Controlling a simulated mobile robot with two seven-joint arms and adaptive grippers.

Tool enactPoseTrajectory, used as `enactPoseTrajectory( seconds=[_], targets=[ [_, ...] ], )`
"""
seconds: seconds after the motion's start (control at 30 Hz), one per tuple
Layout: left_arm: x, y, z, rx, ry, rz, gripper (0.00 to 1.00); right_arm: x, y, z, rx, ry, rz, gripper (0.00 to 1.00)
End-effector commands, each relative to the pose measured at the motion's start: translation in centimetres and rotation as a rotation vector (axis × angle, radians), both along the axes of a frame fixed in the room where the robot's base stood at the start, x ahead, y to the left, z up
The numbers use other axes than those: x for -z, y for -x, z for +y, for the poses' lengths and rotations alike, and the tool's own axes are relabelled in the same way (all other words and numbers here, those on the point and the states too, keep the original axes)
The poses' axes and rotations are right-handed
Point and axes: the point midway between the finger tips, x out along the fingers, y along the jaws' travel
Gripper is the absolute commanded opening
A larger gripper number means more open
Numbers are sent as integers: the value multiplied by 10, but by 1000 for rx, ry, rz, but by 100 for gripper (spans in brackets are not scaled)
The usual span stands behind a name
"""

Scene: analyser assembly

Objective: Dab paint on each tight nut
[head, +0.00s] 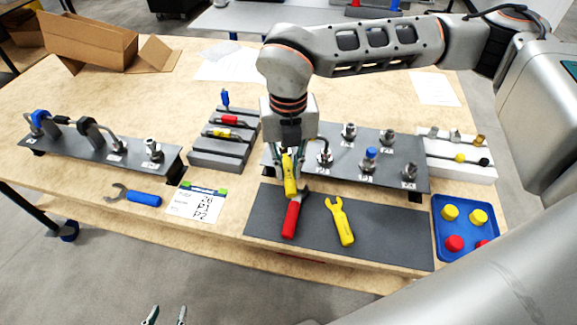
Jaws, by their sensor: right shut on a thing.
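My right gripper (288,160) points down at the left end of the right dark panel (395,178), shut on a yellow pen-like tool (290,184). Its tip is not clear, and I cannot tell whether it touches a fitting. Metal fittings with nuts stand on this panel, among them one at the back (348,131) and a blue-topped one (369,160). The left dark panel (130,161) carries more fittings (152,149) and dark bent tubes. My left gripper (167,316) shows only its parted fingertips at the bottom edge, empty.
A red-handled tool (291,218) and a yellow wrench (340,221) lie on the dark mat (390,238). A blue-handled wrench (140,196), a card (196,203), a grey rack (210,157) and a blue tray (446,240) with caps share the table. A cardboard box (90,40) stands behind.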

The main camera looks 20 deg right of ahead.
Motion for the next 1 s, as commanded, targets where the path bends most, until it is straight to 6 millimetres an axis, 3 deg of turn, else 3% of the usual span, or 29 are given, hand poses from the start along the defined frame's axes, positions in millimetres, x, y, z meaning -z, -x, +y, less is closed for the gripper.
enactPoseTrajectory(
  seconds=[1.0],
  targets=[
    [0,0,0,1,1,-1,40,0,-9,-2,-1,0,-1,0]
  ],
)
